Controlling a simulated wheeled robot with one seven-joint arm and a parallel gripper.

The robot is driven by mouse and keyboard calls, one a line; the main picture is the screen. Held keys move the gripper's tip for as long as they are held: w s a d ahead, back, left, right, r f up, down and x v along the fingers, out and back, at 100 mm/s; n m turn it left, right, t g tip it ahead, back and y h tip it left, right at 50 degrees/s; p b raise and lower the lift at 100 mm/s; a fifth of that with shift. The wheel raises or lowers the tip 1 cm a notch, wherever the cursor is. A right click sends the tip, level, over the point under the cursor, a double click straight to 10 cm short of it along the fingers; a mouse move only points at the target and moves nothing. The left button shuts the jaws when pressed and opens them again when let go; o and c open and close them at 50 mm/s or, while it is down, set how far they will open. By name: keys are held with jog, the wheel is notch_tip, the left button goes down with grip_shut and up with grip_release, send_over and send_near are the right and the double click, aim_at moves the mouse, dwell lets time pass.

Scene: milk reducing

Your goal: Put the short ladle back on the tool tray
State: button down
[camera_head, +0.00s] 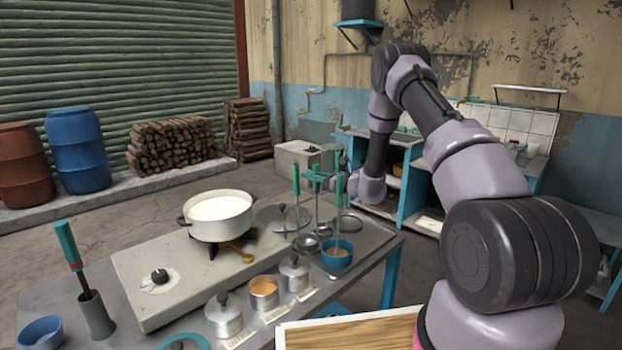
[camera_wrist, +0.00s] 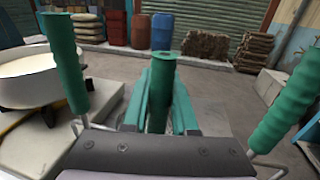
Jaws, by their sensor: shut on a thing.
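My gripper (camera_head: 318,174) has teal fingers, shut on an upright green handle (camera_wrist: 160,92) that stands between them in the wrist view. I take it for the short ladle; its lower end is hidden in the wrist view. In the head view a small metal ladle bowl (camera_head: 307,243) shows below the gripper, over or on the metal tool tray (camera_head: 372,232); contact is unclear. Two other green-handled tools stand either side of the held handle, one at the left (camera_wrist: 65,62) and one at the right (camera_wrist: 288,112).
A white pot (camera_head: 218,230) of milk sits on the stove, left of the tray. A green-handled tool (camera_head: 70,248) stands in a holder at the left.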

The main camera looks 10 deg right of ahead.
jog(key=shift+f, duration=0.55)
jog(key=c, duration=0.7)
grip_release()
